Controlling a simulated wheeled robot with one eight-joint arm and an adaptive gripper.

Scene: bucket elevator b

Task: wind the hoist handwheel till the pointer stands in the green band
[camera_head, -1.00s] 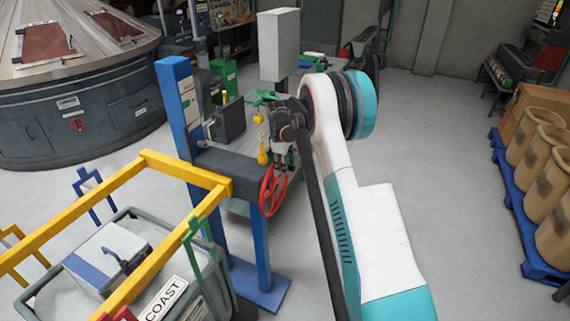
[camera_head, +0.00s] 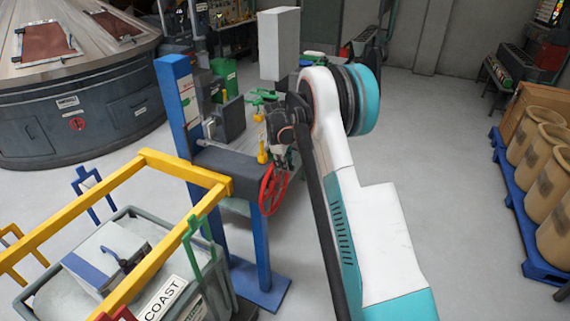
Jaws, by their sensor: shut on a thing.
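The red handwheel (camera_head: 271,189) is mounted on the end of a dark grey beam (camera_head: 228,163) beside the blue post (camera_head: 177,105). My gripper (camera_head: 279,162) is at the upper rim of the handwheel and shut on it. The fingertips are small and partly hidden by the wrist, so the exact grip spot is unclear. A pale scale plate with a red mark (camera_head: 188,92) is on the blue post. The pointer and the green band cannot be made out clearly at this size.
A yellow frame (camera_head: 190,170) stands over a grey bin (camera_head: 195,285) at the lower left.

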